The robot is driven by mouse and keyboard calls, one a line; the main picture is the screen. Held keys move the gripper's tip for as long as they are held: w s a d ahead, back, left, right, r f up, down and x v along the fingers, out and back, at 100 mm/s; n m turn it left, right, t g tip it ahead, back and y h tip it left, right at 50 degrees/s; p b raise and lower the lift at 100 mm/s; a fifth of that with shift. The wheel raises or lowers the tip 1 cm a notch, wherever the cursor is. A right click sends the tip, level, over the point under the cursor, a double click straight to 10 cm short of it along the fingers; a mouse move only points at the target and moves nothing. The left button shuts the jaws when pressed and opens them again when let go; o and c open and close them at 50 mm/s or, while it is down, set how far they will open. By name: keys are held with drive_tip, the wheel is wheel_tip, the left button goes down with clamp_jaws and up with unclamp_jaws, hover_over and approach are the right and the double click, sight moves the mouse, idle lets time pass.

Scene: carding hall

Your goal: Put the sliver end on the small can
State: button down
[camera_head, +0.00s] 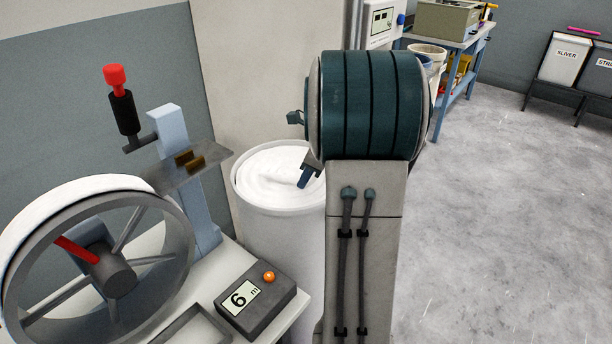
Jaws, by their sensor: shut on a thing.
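A white round can (276,229) stands behind the bench, left of my arm, with coiled white sliver (268,165) filling its top. I cannot tell from this view whether it is the small can. My gripper (305,180) is mostly hidden behind my own arm. Only a dark finger shows, over the right part of the can's top. It is shut on what looks like the white sliver end, which is hard to tell from the sliver around it. The can's right side is hidden by my arm.
At the front left, a bench carries a large wheel (113,278) with a red spoke, a post with a red-topped handle (121,100), and a counter box (255,300) reading 6 m. A blue table (447,42) and a SLIVER bin (556,62) stand behind. The right floor is clear.

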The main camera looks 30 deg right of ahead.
drive_tip(key=shift+f, duration=0.15)
drive_tip(key=c, duration=1.3)
unclamp_jaws()
drive_tip(key=p+v, duration=0.2)
drive_tip(key=v, duration=1)
drive_tip(key=s+a+f+n+h, duration=0.1)
drive_tip(key=s+a+f+n, duration=0.3)
drive_tip(key=s+a+n, duration=0.4)
drive_tip(key=s+a+f+n+h, duration=0.2)
drive_tip(key=s+a+n, duration=0.6)
drive_tip(key=a+n, duration=0.7)
drive_tip(key=f+n, duration=0.1)
drive_tip(key=n, duration=0.3)
drive_tip(key=shift+a+f+n+g, duration=0.25)
drive_tip(key=shift+f+n+g, duration=0.05)
drive_tip(key=shift+f+g, duration=0.1)
